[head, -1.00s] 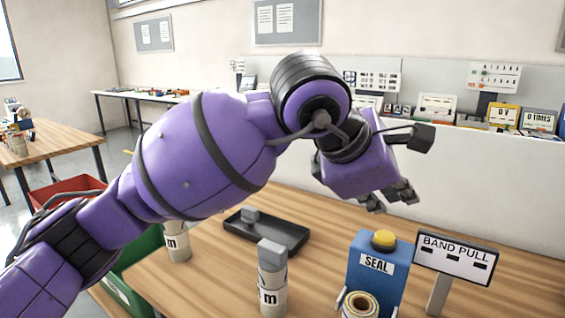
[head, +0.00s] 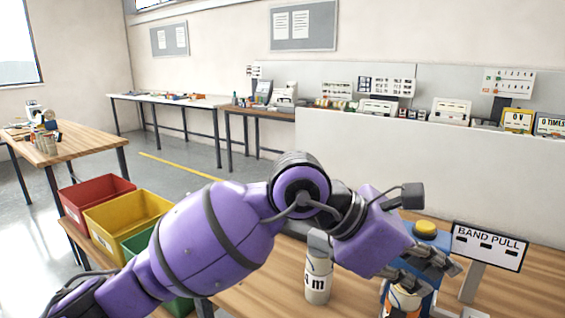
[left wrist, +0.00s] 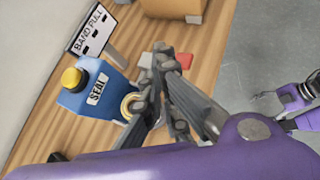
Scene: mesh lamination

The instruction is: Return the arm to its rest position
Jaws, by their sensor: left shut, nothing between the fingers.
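My left gripper (head: 446,266) is shut and empty over the table, in front of the blue SEAL box (left wrist: 84,105) with its yellow button (head: 425,229). The closed fingers (left wrist: 164,62) show in the left wrist view, overlapping the tape roll (left wrist: 129,103) beside the box. My left arm (head: 215,235) reaches in from the lower left, bent at the wrist. At the right edge of the left wrist view is a second purple arm with dark fingers, my right gripper (left wrist: 272,103); its jaw state is unclear.
The BAND PULL sign (head: 489,245) stands right of the box. A labelled cylinder (head: 317,280) with a grey block on top stands beside my left wrist. Red (head: 97,200), yellow (head: 128,217) and green bins (head: 138,243) are at the left. My arm hides much of the table (head: 255,300).

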